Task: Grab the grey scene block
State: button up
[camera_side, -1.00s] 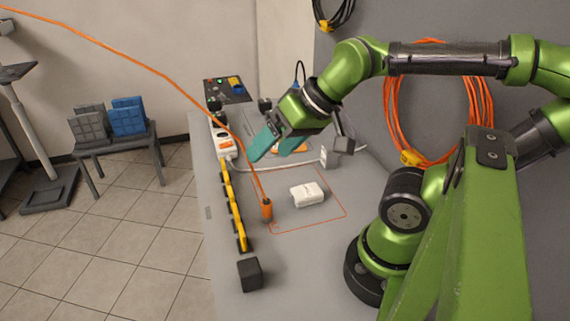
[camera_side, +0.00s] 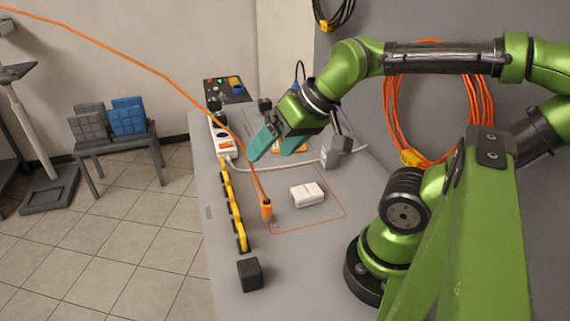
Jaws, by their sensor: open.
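A dark grey cube (camera_side: 250,274) sits alone near the front left edge of the grey table. A lighter grey block-like piece (camera_side: 337,151) stands farther back, to the right of my gripper, with a pale cable beside it. The picture does not settle which of the two is the grey scene block. My gripper (camera_side: 278,146) has teal fingers that are apart, with nothing seen between them. It hangs over the back half of the table, well behind the dark cube and left of the lighter piece.
A white box (camera_side: 308,194) lies inside an orange outline. An orange cable ends in a plug (camera_side: 267,211). A yellow strip (camera_side: 232,208) and white power strip (camera_side: 225,143) line the left edge. A control box (camera_side: 228,90) stands behind.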

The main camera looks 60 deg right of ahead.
jog(key=w+d+f+m+g+h, duration=0.15)
jog(key=w+d+m, duration=0.3)
jog(key=d, duration=0.55)
jog(key=m+g, duration=0.5)
jog(key=m, duration=1)
send_over(329, 154)
jog(key=w, duration=0.1)
notch_tip(329, 154, down, 6)
jog(key=r, duration=0.1)
jog(key=d+m, duration=0.2)
jog(key=m, duration=0.2)
jog(key=shift+g, duration=0.25)
notch_tip(329, 154, down, 11)
jog(key=shift+s+f, duration=0.1)
jog(key=shift+s, duration=0.05)
jog(key=shift+d+f, duration=0.15)
jog(key=shift+f, duration=1.15)
jog(key=shift+d+f, duration=0.15)
jog(key=shift+f, duration=1.15)
jog(key=c, duration=1.1)
